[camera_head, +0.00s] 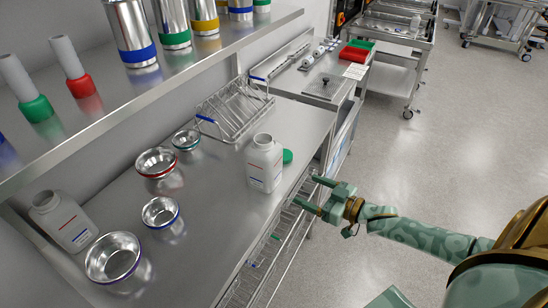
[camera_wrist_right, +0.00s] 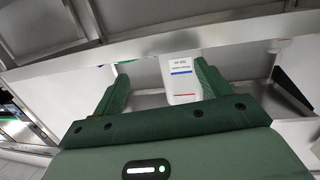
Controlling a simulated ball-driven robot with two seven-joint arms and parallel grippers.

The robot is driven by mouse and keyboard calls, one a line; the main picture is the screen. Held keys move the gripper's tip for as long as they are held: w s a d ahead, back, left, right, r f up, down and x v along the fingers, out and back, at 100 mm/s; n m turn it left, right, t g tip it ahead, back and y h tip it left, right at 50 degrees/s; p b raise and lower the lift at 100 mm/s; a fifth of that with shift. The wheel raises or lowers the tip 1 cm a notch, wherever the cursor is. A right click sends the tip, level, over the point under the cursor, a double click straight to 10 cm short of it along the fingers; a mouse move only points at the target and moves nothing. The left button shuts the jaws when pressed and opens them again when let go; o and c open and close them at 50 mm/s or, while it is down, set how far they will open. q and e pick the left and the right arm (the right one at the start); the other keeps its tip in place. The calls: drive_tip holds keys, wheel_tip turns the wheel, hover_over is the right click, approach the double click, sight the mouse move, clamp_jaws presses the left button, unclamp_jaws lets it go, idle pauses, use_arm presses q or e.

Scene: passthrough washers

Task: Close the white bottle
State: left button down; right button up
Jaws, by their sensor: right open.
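A white bottle (camera_head: 264,168) with a red and blue striped label stands upright on the steel counter, near its front edge. Its neck shows no cap. A green cap (camera_head: 287,156) lies on the counter just behind and to the right of it. My right gripper (camera_head: 306,191) is open and empty, to the right of the bottle, its fingers pointing towards it but apart from it. In the right wrist view the bottle (camera_wrist_right: 181,82) shows beyond and between the open fingers (camera_wrist_right: 161,74). A second white bottle (camera_head: 64,222) stands at the far left. My left gripper is not in view.
Steel bowls (camera_head: 160,212) stand on the counter left of the bottle, and a wire rack (camera_head: 234,108) stands behind it. A shelf (camera_head: 150,95) with steel cylinders overhangs the back. Wire baskets (camera_head: 262,265) hang below the front edge. The floor at right is open.

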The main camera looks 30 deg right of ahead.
drive_tip(key=s+d+f+m+g+h+p, duration=0.1)
drive_tip(key=s+f+g+h+p, duration=0.15)
drive_tip(key=s+f, duration=0.65)
drive_tip(key=s+d+f+m+g+h+p, duration=0.1)
drive_tip(key=s+f+g+h, duration=0.3)
drive_tip(key=f, duration=0.8)
drive_tip(key=s+a+f+g, duration=0.2)
drive_tip(key=s+a+f, duration=0.1)
drive_tip(key=s, duration=0.6)
drive_tip(key=s+a+f+g+p, duration=0.1)
drive_tip(key=s+a+f+g, duration=0.2)
drive_tip(key=s, duration=0.6)
drive_tip(key=s+a+f+g+p, duration=0.1)
drive_tip(key=s+a+f, duration=0.4)
drive_tip(key=s, duration=0.5)
drive_tip(key=shift+a+f+n+g, duration=0.15)
drive_tip(key=shift+a+n+g, duration=0.25)
drive_tip(key=shift+a+g, duration=0.5)
